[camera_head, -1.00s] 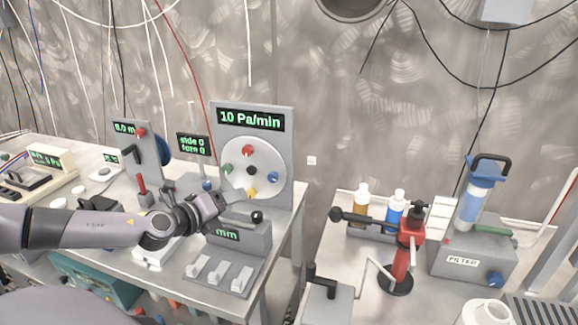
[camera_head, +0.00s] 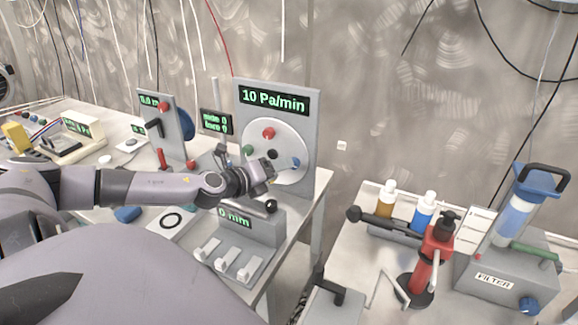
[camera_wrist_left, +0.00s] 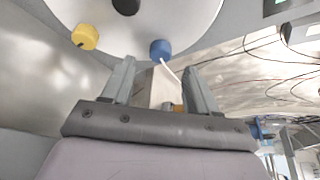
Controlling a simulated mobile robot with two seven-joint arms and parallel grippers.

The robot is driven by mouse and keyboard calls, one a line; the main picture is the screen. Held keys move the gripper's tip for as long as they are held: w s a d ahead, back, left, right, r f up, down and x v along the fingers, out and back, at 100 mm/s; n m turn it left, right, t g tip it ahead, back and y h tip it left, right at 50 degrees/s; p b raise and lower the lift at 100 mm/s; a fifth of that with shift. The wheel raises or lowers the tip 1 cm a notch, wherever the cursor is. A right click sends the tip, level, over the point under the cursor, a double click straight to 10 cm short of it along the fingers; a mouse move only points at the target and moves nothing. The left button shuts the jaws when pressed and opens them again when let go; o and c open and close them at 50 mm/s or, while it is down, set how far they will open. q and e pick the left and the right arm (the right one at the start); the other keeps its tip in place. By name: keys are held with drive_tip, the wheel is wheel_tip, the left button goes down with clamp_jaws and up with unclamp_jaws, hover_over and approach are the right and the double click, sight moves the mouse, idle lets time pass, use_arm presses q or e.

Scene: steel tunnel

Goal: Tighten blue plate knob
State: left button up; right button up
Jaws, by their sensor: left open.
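A pale round plate (camera_head: 290,135) stands upright on a grey panel under a display reading 10 Pa/min. The blue knob (camera_head: 295,163) is at the plate's right side. A red knob (camera_head: 268,133) is at its top and a green knob (camera_head: 246,150) at its left. My left gripper (camera_head: 265,170) is just left of and below the blue knob, hiding the yellow knob in the head view. In the left wrist view the open, empty fingers (camera_wrist_left: 160,66) point toward the blue knob (camera_wrist_left: 161,49), which lies just beyond the tips. The yellow knob (camera_wrist_left: 85,36) is to its left.
A grey box (camera_head: 262,228) with a 0 mm display, a black-ball lever and white hooks stands below my left gripper. A smaller upright panel (camera_head: 165,125) with a black handle is to the left. A second bench at right holds bottles, a red stand (camera_head: 422,270) and a filter unit (camera_head: 510,275).

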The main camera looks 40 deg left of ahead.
use_arm(q)
drive_tip(key=shift+p+x, duration=0.7)
drive_tip(key=shift+x, duration=1.75)
drive_tip(key=c, duration=1)
